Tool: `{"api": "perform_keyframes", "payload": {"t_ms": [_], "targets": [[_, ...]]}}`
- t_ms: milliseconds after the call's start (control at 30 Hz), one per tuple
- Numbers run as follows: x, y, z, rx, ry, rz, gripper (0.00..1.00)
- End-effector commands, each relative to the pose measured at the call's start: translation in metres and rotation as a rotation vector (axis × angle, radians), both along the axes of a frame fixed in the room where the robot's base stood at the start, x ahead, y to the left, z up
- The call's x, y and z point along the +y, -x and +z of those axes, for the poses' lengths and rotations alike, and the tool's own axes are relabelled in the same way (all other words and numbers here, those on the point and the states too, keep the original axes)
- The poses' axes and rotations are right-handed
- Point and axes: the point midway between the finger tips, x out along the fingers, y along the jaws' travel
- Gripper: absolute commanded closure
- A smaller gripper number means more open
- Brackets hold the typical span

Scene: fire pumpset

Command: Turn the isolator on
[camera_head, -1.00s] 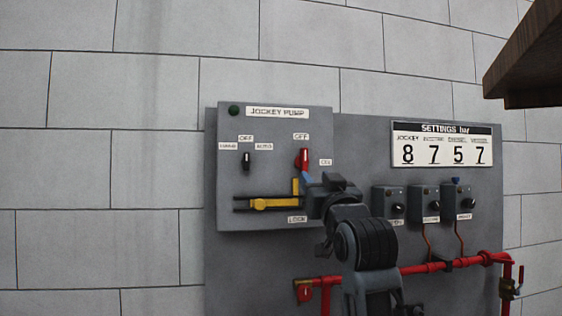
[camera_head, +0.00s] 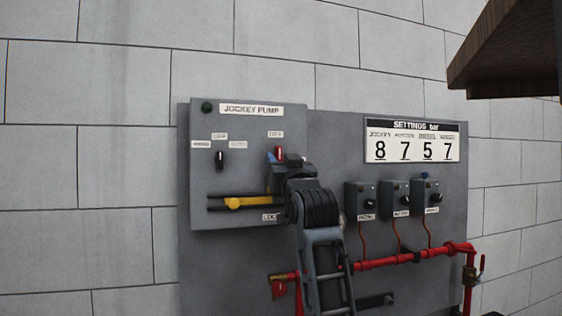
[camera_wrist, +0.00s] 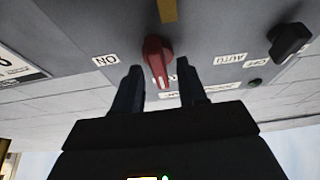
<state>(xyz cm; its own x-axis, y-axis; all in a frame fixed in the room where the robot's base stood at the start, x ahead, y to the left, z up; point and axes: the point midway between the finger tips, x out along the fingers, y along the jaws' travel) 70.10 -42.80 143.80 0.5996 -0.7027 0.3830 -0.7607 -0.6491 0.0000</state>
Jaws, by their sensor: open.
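The isolator is a red rotary handle (camera_head: 278,153) on the grey jockey pump panel (camera_head: 215,125). Its white-marked end points to the OFF label (camera_head: 275,134). My gripper (camera_head: 282,160) is at the handle and hides its lower part and the ON label. In the wrist view, which is upside down to the panel, the red handle (camera_wrist: 157,60) lies between the two open fingers of my gripper (camera_wrist: 160,88). A gap shows on both sides of it. The ON label (camera_wrist: 106,61) is just beyond the left finger.
A yellow sliding lock bar (camera_head: 235,203) sits below the handle, its right part hidden by my arm. A black selector knob (camera_head: 220,159) is to the left. Small grey boxes (camera_head: 395,198) and a red pipe (camera_head: 400,258) are to the right. A brown overhang (camera_head: 505,55) is upper right.

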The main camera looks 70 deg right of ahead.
Motion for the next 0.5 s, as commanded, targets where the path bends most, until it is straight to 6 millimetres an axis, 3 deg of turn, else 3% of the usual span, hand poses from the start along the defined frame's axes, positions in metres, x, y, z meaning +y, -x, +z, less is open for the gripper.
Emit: {"api": "perform_keyframes", "payload": {"t_ms": [67,500], "targets": [[0.0002,0.0,-0.0002,0.0,0.0,0.0,0.6],[0.0003,0.0001,-0.0002,0.0,0.0,0.0,1.0]]}}
